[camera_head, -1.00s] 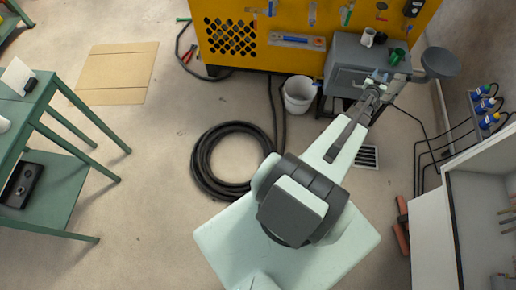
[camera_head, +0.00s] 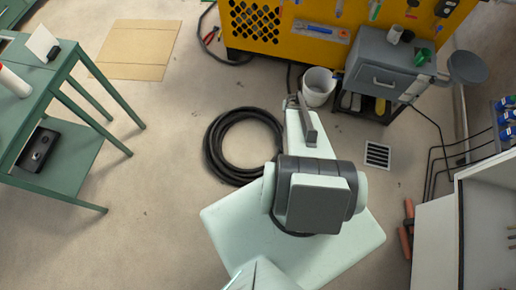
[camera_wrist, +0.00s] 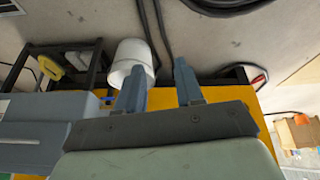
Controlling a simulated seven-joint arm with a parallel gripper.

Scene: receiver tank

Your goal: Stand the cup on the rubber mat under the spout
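A small white cup-like thing (camera_head: 394,34) stands on top of the grey cabinet (camera_head: 378,58) at the back right in the head view. A green cup-like thing (camera_head: 420,56) is on the same top, nearer its right edge. I cannot tell which is the task's cup. My gripper shows in the wrist view (camera_wrist: 158,88) with its two fingers apart and nothing between them. In the head view its end is left of the cabinet, near the white bucket, and partly hidden by my arm. I cannot make out the rubber mat or the spout.
A white bucket (camera_head: 318,86) stands on the floor beside the cabinet; it also shows behind the fingers in the wrist view (camera_wrist: 130,57). A yellow tool panel (camera_head: 290,38) is behind. A coiled black hose (camera_head: 212,150) lies on the floor. A green table (camera_head: 60,70) is at left.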

